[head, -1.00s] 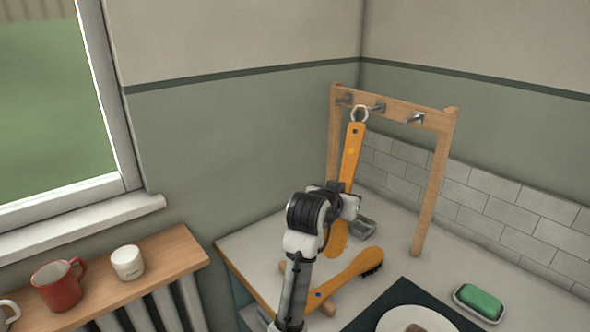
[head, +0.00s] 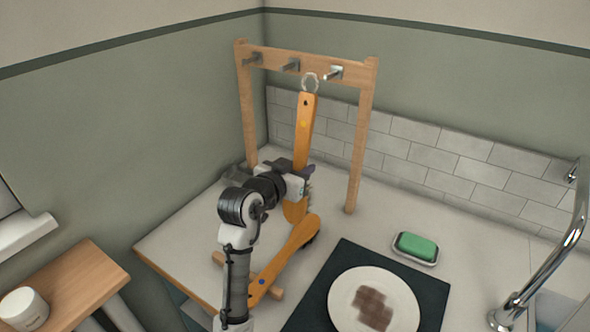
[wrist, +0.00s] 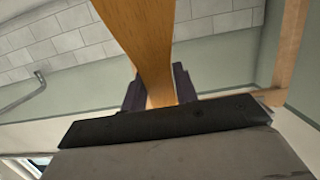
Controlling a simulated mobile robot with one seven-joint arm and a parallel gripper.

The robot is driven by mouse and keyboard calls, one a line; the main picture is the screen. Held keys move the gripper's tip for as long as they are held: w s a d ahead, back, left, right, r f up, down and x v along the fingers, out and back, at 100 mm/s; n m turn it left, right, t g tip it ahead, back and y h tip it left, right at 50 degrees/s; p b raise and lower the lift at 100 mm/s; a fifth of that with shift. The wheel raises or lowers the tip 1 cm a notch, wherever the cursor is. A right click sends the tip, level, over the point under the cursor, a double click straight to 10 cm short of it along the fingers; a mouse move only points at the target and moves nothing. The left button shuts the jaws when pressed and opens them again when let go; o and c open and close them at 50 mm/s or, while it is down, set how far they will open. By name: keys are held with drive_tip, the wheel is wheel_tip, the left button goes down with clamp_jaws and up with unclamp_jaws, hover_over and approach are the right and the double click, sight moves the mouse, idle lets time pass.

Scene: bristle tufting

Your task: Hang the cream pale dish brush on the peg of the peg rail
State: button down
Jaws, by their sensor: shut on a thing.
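A dish brush (head: 304,125) with an orange-brown handle, not cream, is held roughly upright in my gripper (head: 301,182), ring end up. The brush's lower end is partly hidden by my gripper.
A second orange brush (head: 287,262) with a blue dot lies across a wooden rest (head: 276,293) on the counter. The left peg (head: 253,58) is empty. A plate (head: 345,311) on a dark mat (head: 434,296), green soap (head: 417,245) and a tap (head: 560,254) stand to the right.

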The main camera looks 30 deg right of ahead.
drive_tip(key=x, duration=0.8)
drive_tip(key=shift+w+d, duration=0.2)
drive_tip(key=shift+d, duration=0.1)
idle(0.3)
drive_tip(key=shift+r, duration=0.1)
idle(0.5)
drive_tip(key=c, duration=1)
unclamp_jaws()
drive_tip(key=shift+v, duration=3.5)
